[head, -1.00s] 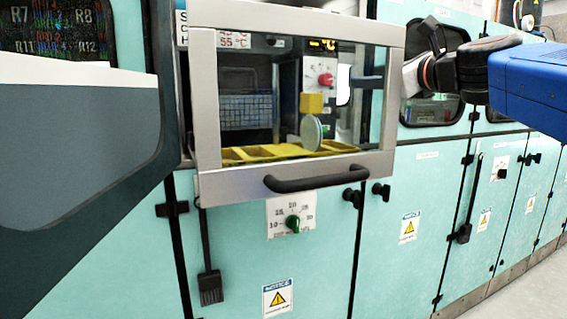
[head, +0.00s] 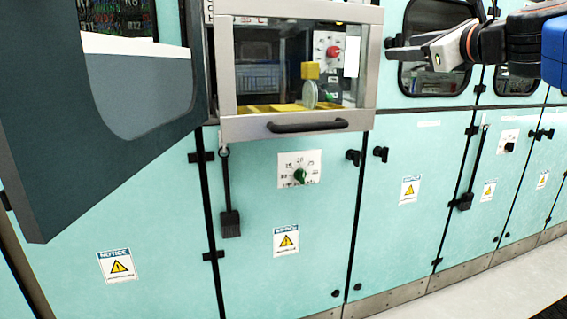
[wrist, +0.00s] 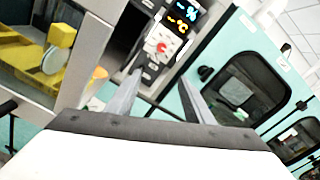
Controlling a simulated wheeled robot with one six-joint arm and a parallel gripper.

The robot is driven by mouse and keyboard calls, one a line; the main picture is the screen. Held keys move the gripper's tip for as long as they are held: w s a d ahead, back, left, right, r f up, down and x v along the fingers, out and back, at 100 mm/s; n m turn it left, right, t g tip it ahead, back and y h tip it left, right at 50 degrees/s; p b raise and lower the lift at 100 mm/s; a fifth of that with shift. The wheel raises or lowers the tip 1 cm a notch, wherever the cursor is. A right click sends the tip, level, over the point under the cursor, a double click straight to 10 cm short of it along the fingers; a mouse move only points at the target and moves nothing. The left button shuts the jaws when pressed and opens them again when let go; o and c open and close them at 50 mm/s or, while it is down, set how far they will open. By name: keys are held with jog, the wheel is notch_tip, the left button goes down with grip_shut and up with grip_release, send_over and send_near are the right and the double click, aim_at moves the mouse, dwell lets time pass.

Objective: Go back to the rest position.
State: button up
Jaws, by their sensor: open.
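My gripper (head: 395,48) is at the upper right in the head view, to the right of the framed glass door, and points left. In the wrist view my gripper (wrist: 165,100) shows two grey fingers spread apart with nothing between them. It is apart from the cabinet fronts. Beyond the fingers in the wrist view are a red knob (wrist: 162,46) and lit digital displays (wrist: 183,17).
A framed glass door (head: 296,126) with a black handle (head: 307,126) stands in front of yellow trays (head: 262,108). A large dark panel (head: 60,130) fills the left. Teal cabinets (head: 420,230) run right. Floor (head: 480,285) is clear at lower right.

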jog(key=s+a+f+n+g, duration=0.15)
jog(key=s+f+n, duration=0.3)
jog(key=f, duration=0.45)
jog(key=s+a+f+n+g+h, duration=0.1)
jog(key=s+f+n+g, duration=0.3)
jog(key=f, duration=0.6)
jog(key=s+a+f+n+g, duration=0.1)
jog(key=s+a+f+n, duration=0.1)
jog(key=f+n, duration=0.55)
jog(key=s+d+f+n+g+h, duration=0.2)
jog(key=s+f+n, duration=0.3)
jog(key=s+f, duration=0.3)
jog(key=s+d+f+n+g+h, duration=0.2)
jog(key=s+f+n, duration=0.4)
jog(key=f, duration=1)
jog(key=shift+s+d+g+h, duration=0.3)
jog(key=shift+s+d+g, duration=0.55)
jog(key=shift+d, duration=0.3)
